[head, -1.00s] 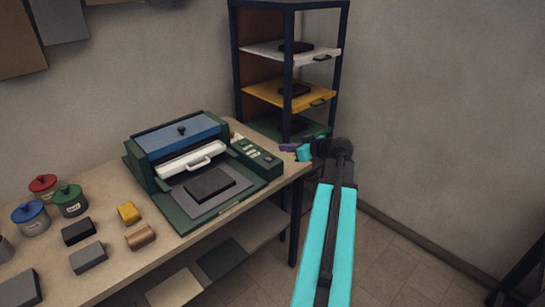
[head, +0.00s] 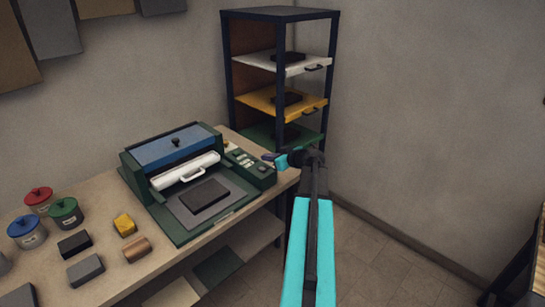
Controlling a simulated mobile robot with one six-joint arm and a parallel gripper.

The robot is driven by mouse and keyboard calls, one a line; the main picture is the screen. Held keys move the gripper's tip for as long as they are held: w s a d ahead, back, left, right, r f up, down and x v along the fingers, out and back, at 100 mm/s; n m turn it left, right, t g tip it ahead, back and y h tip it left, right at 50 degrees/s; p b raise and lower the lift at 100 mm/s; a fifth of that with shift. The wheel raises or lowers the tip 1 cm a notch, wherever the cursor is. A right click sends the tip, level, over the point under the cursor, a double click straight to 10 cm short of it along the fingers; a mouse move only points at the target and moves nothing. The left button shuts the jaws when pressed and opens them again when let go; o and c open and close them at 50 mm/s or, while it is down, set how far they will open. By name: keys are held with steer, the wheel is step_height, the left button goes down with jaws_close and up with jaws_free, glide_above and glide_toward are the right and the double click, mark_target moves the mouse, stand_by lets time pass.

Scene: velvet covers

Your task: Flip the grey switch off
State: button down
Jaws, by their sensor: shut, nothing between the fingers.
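A green press-like machine (head: 163,205) with a blue top stands on the workbench. Its control panel (head: 256,175) is at its right side and carries several small switches. Pale grey ones (head: 243,160) show in the panel's middle, and a darker one sits nearer the front end; which one is the grey switch, and its position, are too small to tell. My gripper (head: 267,157) is shut and empty, with its tip just above and beside the panel's right edge in the picture. Contact with the panel cannot be told.
A dark rack (head: 281,80) with white, yellow and green shelves stands behind. The workbench (head: 105,185) also holds a red-lidded jar (head: 39,201), a blue-lidded jar (head: 27,232), a green-lidded jar (head: 65,213) and several small blocks.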

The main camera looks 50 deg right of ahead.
mark_target(266, 173)
steer(key=shift+w+d+f, duration=0.1)
steer(key=shift+w+f, duration=0.1)
steer(key=shift+w, duration=0.5)
steer(key=shift+w+f+p, duration=0.1)
steer(key=shift+f+p, duration=0.2)
steer(key=shift+p, duration=0.05)
steer(key=shift+s+f+p, duration=0.2)
steer(key=shift+f+p, duration=0.25)
steer(key=shift+f, duration=0.45)
steer(key=shift+s+f+p, duration=0.15)
steer(key=shift+f+p, duration=0.25)
steer(key=shift+f, duration=0.5)
steer(key=shift+w+a+f+b, duration=0.1)
steer(key=shift+a+f+b, duration=0.2)
steer(key=shift+b, duration=0.7)
steer(key=shift+d+b, duration=0.1)
steer(key=shift+b, duration=0.2)
